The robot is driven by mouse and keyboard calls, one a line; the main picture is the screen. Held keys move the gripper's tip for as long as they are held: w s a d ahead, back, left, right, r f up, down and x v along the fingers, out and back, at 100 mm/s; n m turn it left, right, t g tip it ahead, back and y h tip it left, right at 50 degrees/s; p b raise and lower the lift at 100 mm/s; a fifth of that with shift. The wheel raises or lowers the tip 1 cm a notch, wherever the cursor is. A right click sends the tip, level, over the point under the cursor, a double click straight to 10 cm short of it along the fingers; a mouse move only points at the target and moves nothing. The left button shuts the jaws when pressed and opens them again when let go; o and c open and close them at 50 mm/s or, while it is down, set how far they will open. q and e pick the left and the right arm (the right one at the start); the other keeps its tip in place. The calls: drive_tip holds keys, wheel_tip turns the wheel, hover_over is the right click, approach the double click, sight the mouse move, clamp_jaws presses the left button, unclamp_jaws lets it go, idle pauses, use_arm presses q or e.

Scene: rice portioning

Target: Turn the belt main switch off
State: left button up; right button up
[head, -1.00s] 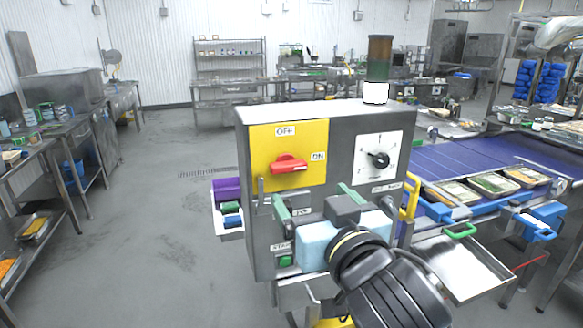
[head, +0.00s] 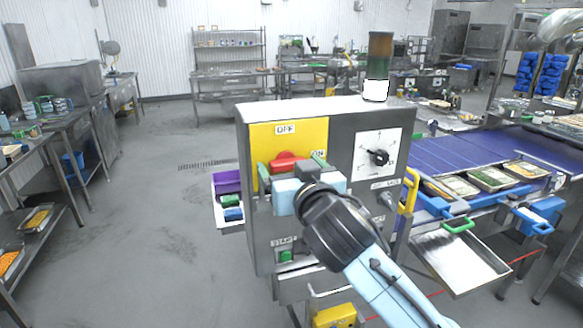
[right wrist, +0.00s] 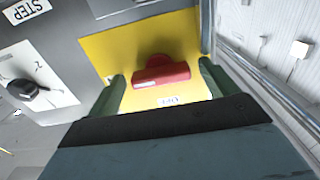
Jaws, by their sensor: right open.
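The red belt main switch (head: 287,161) sits on a yellow plate (head: 316,135) on the front of a grey control box. Its handle lies roughly level, toward the ON label at the right; the OFF label (head: 285,129) is at the top. In the right wrist view the red handle (right wrist: 161,75) lies ahead of and between the fingers. My right gripper (head: 291,168) is open around the switch's sides, with gaps visible to the handle in the wrist view. The gripper hides the lower part of the plate in the head view. My left gripper is not in view.
A black rotary dial (head: 378,157) is right of the yellow plate, and a green start button (head: 286,256) is below. A signal lamp (head: 378,66) stands on the box. The blue conveyor (head: 460,155) with trays runs at right. The floor at left is clear.

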drive_tip(key=shift+c, duration=0.4)
drive_tip(key=c, duration=0.9)
